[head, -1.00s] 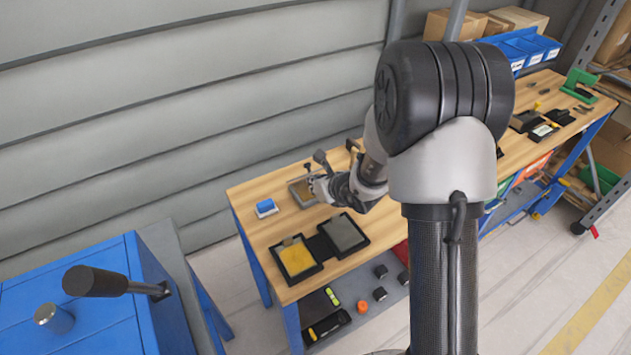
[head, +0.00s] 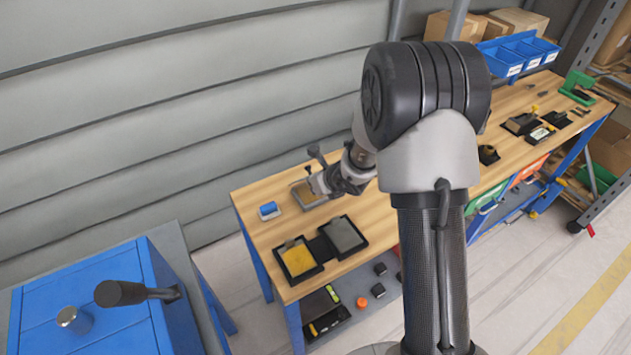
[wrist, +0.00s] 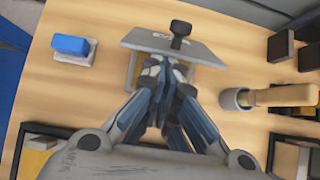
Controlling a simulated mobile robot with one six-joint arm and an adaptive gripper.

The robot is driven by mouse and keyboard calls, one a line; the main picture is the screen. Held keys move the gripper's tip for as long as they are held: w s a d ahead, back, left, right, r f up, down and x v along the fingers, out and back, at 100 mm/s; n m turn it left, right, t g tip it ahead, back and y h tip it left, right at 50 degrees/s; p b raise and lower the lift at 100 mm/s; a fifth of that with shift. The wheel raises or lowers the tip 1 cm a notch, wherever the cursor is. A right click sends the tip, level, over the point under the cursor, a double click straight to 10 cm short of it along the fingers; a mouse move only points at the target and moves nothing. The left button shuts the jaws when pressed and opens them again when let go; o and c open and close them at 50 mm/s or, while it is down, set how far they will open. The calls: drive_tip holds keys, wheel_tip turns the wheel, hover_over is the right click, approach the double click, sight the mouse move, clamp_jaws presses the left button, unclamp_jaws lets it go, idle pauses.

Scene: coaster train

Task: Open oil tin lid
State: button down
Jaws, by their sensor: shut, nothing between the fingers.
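The oil tin (head: 303,196) appears to be the small grey box with a tan inside near the back of the workbench. In the wrist view its grey lid (wrist: 205,52) carries dark lettering and a black knob (wrist: 180,28). A tan part (wrist: 133,70) shows below the lid's edge. The lid seems raised at an angle, but its exact tilt is unclear. My gripper (head: 322,184) is at the tin's right side; in the wrist view its fingertips (wrist: 165,66) are together at the lid's near edge, with nothing between them. They hide the tin's middle; contact is unclear.
A blue block on a white base (head: 269,210) lies left of the tin. Black trays with a yellow pad (head: 298,259) and a grey pad (head: 343,235) lie in front. A wall closes the back.

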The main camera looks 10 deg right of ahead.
sight(310, 175)
drive_tip(key=shift+w+a+r+p, duration=0.1)
drive_tip(key=shift+w+r+p, duration=0.2)
drive_tip(key=shift+p, duration=0.65)
drive_tip(key=shift+w+r+p, duration=0.1)
drive_tip(key=shift+r+p, duration=0.3)
drive_tip(key=shift+p, duration=0.55)
drive_tip(key=p, duration=0.2)
drive_tip(key=w+r+g+p, duration=0.1)
drive_tip(key=p, duration=0.1)
drive_tip(key=shift+w+a+g+h, duration=0.15)
drive_tip(key=shift+a+g+h, duration=0.1)
drive_tip(key=shift+g+h, duration=0.05)
drive_tip(key=shift+w+a+r+p, duration=0.1)
drive_tip(key=shift+w+r+p, duration=0.25)
drive_tip(key=shift+p, duration=0.8)
drive_tip(key=w+p, duration=0.1)
drive_tip(key=w+r+p, duration=0.1)
drive_tip(key=p, duration=0.1)
drive_tip(key=shift+a, duration=0.3)
drive_tip(key=shift+w+a+r+p, duration=0.15)
drive_tip(key=shift+w+a+p, duration=0.15)
drive_tip(key=shift+w+p, duration=0.6)
drive_tip(key=shift+w+a+p, duration=0.15)
drive_tip(key=shift+w+p, duration=0.2)
drive_tip(key=shift+p, duration=0.2)
